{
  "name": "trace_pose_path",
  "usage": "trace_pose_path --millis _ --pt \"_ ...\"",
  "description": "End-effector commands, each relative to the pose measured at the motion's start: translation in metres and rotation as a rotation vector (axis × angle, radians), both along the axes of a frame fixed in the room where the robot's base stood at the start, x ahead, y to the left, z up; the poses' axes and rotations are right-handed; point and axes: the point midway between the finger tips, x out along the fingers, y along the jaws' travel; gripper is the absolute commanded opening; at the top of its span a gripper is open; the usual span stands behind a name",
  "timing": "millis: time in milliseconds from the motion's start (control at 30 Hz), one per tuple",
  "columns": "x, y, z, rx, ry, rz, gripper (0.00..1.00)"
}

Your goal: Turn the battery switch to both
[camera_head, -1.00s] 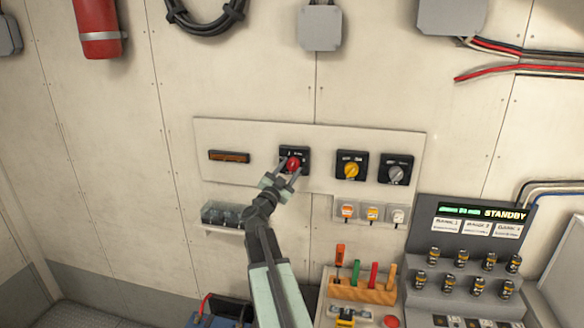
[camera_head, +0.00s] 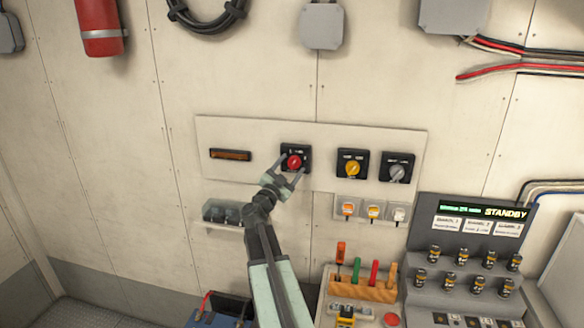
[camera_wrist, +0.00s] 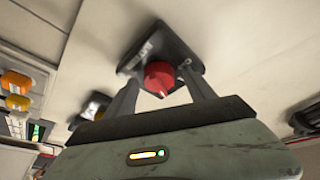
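The battery switch is a red knob (camera_head: 294,162) on a black square plate (camera_head: 302,150) on the wall panel. My gripper (camera_head: 289,167) is at the switch, its two fingers spread to either side of the knob. In the wrist view the red knob (camera_wrist: 159,76) sits between the two fingertips (camera_wrist: 160,80), with gaps showing at its sides, so the gripper is open. A white pointer mark shows on the knob. The labels on the plate are too small to read.
A yellow knob (camera_head: 351,168) and a grey knob (camera_head: 396,172) sit to the right on the same panel (camera_head: 325,130). A brown label strip (camera_head: 230,155) is to the left. A small clear box (camera_head: 222,212) and orange and white switches (camera_head: 372,212) are below.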

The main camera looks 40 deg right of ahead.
Motion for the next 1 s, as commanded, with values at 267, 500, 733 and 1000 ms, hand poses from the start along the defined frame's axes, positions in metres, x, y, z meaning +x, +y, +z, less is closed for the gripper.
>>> trace_pose_path --millis 267,500,733,1000 --pt "-0.005 0.017 -0.007 0.000 0.000 0.001 0.63" --pt "-0.017 0.061 -0.021 0.001 -0.001 0.002 0.63" --pt "-0.019 0.072 -0.022 0.000 0.000 0.000 0.63" --pt "-0.019 0.072 -0.021 0.000 0.000 0.000 0.63"
